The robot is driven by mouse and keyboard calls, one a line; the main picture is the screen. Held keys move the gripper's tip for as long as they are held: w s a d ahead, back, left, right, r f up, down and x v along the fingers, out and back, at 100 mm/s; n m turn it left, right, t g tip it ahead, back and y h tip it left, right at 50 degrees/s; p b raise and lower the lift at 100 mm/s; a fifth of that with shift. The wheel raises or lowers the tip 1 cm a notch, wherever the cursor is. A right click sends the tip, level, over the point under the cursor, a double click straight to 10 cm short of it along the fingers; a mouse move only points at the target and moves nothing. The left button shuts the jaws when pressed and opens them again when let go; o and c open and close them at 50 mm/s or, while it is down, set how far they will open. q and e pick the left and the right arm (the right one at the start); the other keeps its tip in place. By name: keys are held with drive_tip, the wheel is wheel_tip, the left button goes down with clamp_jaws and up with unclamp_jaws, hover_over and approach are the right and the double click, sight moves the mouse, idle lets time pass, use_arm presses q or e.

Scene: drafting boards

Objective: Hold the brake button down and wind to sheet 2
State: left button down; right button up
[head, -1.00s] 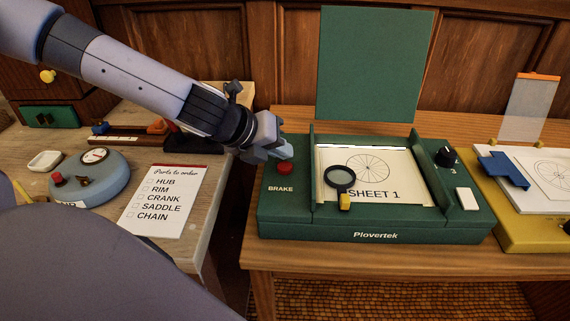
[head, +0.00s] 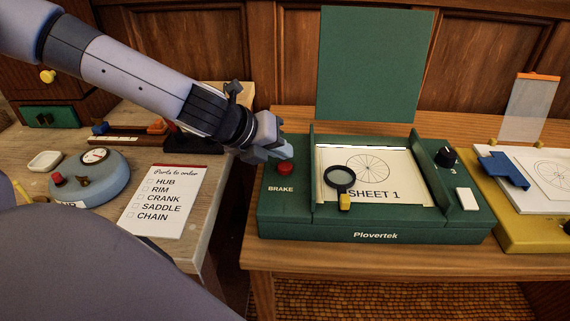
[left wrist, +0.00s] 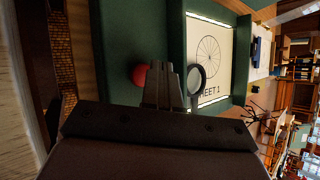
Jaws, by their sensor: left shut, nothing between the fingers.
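The green Plovertek box (head: 340,237) stands on the wooden table, its window showing a sheet (head: 385,165) marked SHEET 1 with a spoked wheel drawing. The red brake button (head: 284,168) is on its left side above the word BRAKE. A black knob (head: 446,156) is at its right, near a number 3. My left gripper (head: 281,151) is shut and empty, just above and behind the red button in the head view. In the left wrist view the fingertips (left wrist: 163,70) overlap the right edge of the red button (left wrist: 140,75); I cannot tell whether they touch it. My right gripper is out of view.
A magnifier (head: 340,178) with a yellow handle lies over the window. A white block (head: 467,198) sits on the box's right. A yellow board (head: 520,238) stands close at right. A parts list (head: 163,200) and a blue round device (head: 90,182) are on the left bench.

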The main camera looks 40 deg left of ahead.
sight(281, 167)
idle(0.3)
use_arm(q)
drive_tip(key=shift+f+b, duration=0.4)
drive_tip(key=shift+f+b, duration=0.55)
drive_tip(key=shift+f, duration=0.1)
idle(0.8)
drive_tip(key=shift+r, duration=0.1)
drive_tip(key=shift+r+p, duration=0.9)
wheel_tip(281, 167, up, 5)
drive_tip(key=p, duration=0.4)
drive_tip(key=shift+r+p, duration=0.1)
drive_tip(key=shift+p, duration=0.3)
